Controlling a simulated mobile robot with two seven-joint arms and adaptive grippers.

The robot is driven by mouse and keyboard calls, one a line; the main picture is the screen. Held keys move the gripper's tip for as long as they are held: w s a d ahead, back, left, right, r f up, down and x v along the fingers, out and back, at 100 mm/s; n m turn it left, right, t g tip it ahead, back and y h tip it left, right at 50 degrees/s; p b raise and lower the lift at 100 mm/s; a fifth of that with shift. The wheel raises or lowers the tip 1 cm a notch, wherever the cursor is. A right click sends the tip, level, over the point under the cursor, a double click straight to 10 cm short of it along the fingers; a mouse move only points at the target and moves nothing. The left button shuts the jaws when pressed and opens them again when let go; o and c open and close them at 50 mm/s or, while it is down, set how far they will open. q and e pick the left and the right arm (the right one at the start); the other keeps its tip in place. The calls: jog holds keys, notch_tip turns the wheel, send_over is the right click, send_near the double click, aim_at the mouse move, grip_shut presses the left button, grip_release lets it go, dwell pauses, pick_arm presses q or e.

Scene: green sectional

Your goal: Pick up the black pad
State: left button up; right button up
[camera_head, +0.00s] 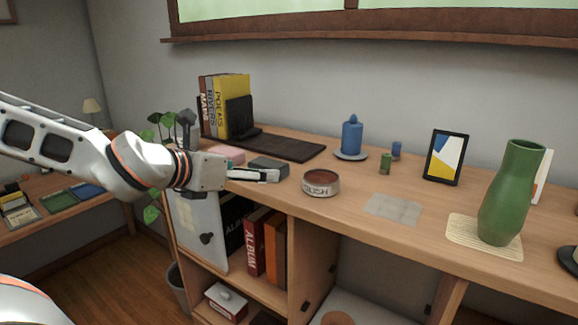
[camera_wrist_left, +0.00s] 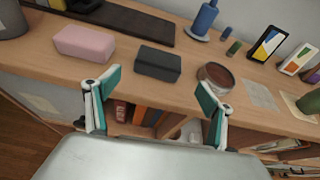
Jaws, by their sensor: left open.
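The black pad (camera_head: 268,163) is a small dark block lying flat on the wooden cabinet top near its front edge. In the left wrist view the black pad (camera_wrist_left: 158,63) lies beyond the fingers, roughly centred between them, with a gap to both. My left gripper (camera_head: 222,150) is open and empty, at the front left of the cabinet top. Its two spread fingers with green inner pads show in the left wrist view (camera_wrist_left: 160,98). My right gripper is not in view.
A pink block (camera_wrist_left: 84,43) lies left of the pad and a round tin (camera_head: 320,183) right of it. A long dark tray (camera_head: 290,148) and books (camera_head: 225,105) stand behind. A blue bottle (camera_head: 351,138) and green vase (camera_head: 508,195) are further right.

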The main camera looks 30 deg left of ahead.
aim_at(263, 165)
pick_arm(q)
jog(key=shift+w+d+r+m, duration=0.25)
jog(key=shift+w+r+m, duration=0.05)
jog(key=shift+r+m, duration=0.1)
jog(key=shift+p+x, duration=0.75)
jog(key=shift+x, duration=0.15)
jog(key=shift+a+x, duration=0.25)
jog(key=shift+x, duration=0.7)
jog(key=x, duration=0.2)
jog(key=shift+w+a+f+p, duration=0.1)
jog(key=shift+w+a+p, duration=0.1)
jog(key=shift+w+p, duration=0.25)
jog(key=shift+w+d+f, duration=0.1)
jog(key=shift+w+f, duration=0.05)
jog(key=shift+w, duration=0.45)
jog(key=c, duration=1.1)
